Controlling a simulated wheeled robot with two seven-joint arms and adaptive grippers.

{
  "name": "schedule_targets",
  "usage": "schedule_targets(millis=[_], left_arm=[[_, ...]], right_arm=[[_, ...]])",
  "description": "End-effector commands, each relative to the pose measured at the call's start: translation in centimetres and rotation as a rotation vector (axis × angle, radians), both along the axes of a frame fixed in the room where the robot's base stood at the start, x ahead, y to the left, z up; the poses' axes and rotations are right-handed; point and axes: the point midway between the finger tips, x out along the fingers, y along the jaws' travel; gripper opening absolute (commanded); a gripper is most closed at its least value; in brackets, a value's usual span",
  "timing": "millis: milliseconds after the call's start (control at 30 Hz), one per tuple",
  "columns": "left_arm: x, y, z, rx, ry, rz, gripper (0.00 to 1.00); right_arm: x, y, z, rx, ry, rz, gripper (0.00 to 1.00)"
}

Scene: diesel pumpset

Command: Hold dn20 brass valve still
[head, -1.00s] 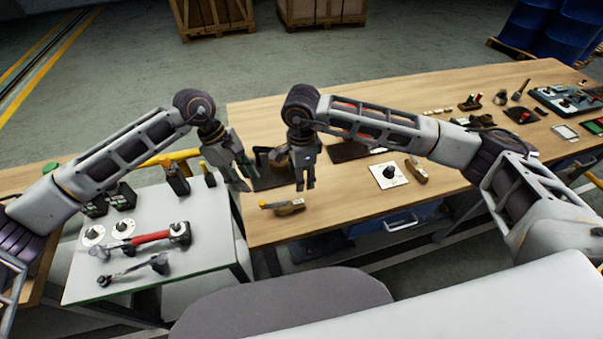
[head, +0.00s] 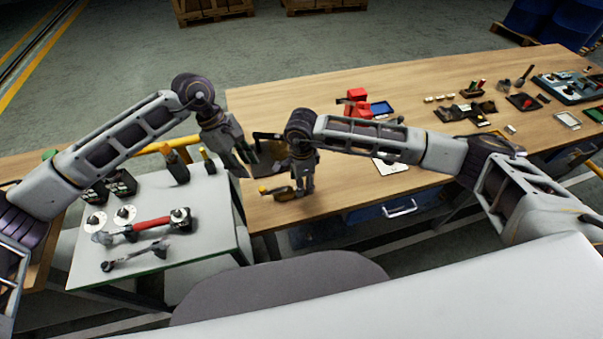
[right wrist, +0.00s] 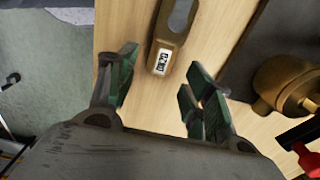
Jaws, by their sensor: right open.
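A rounded brass body (right wrist: 285,80), which looks like the valve, sits on a dark mat at the right of the right wrist view. In the head view my right arm largely hides that spot. My right gripper (head: 300,188) is open and empty, low over the near left part of the wooden table. In the right wrist view the brass body lies outside its spread fingers (right wrist: 160,92). A tan piece with a label (right wrist: 167,35) lies just ahead of the fingers. My left gripper (head: 242,160) looks open and empty, by the table's left edge.
The wooden table (head: 420,80) has a red device (head: 358,103) at the back and several small parts at right. A white side table (head: 200,235) at left holds a red-handled wrench (head: 145,227) and other tools. The table's front strip is mostly clear.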

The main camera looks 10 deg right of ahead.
Motion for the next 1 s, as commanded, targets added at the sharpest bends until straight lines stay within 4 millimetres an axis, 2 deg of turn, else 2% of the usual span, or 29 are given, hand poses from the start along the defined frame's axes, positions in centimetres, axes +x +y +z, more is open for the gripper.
schedule_targets(millis=[300, 767, 1000], left_arm=[[0.0, 0.0, 0.0, 0.0, 0.0, 0.0, 0.36], [0.0, 0.0, 0.0, 0.0, 0.0, 0.0, 0.36], [0.0, 0.0, 0.0, 0.0, 0.0, 0.0, 0.36]], right_arm=[[0.0, 0.0, -3.1, 0.0, 0.001, 0.0, 0.51], [0.0, 0.0, -3.7, 0.0, 0.0, 0.0, 0.51], [0.0, 0.0, -3.7, 0.0, 0.0, 0.0, 0.2]])
